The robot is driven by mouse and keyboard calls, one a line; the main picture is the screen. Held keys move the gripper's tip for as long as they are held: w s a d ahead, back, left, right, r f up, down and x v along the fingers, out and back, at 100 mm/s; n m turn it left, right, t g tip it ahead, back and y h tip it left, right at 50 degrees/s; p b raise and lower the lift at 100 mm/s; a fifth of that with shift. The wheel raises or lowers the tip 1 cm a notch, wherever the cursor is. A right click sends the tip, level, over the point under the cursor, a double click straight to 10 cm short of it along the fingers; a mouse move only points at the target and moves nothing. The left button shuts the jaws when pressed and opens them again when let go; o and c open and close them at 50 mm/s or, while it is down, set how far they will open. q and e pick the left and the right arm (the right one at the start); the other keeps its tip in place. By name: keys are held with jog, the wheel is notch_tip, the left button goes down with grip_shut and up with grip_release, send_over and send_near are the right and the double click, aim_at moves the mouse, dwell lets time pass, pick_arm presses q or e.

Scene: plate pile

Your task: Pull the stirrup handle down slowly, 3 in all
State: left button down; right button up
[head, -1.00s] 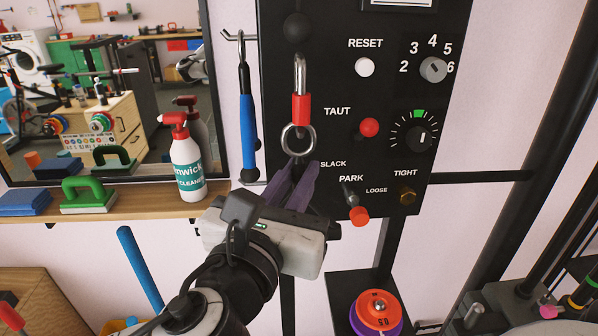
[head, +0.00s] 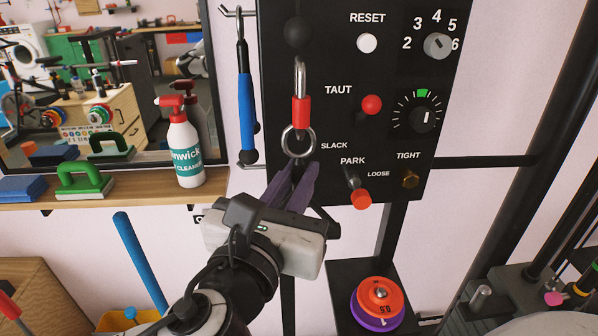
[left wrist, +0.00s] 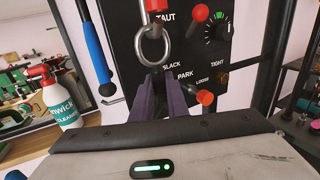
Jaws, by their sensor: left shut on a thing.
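The cable hangs in front of a black panel (head: 450,100). On it are a black ball (head: 298,32), a steel clip with a red sleeve (head: 301,112) and a steel ring (head: 298,141). The ring also shows in the left wrist view (left wrist: 153,45). My left gripper (head: 297,172) is just below the ring, its purple fingers shut on the dark stirrup handle. The fingers hide most of the handle, and they also show in the left wrist view (left wrist: 160,88). My right gripper is not in view.
A blue bar (head: 245,110) hangs left. A spray bottle (head: 184,145) and green-handled block (head: 84,182) stand on the shelf.

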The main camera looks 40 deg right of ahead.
pick_arm(q)
jog(key=shift+f, duration=0.75)
jog(key=shift+f+b, duration=0.85)
jog(key=shift+f, duration=0.3)
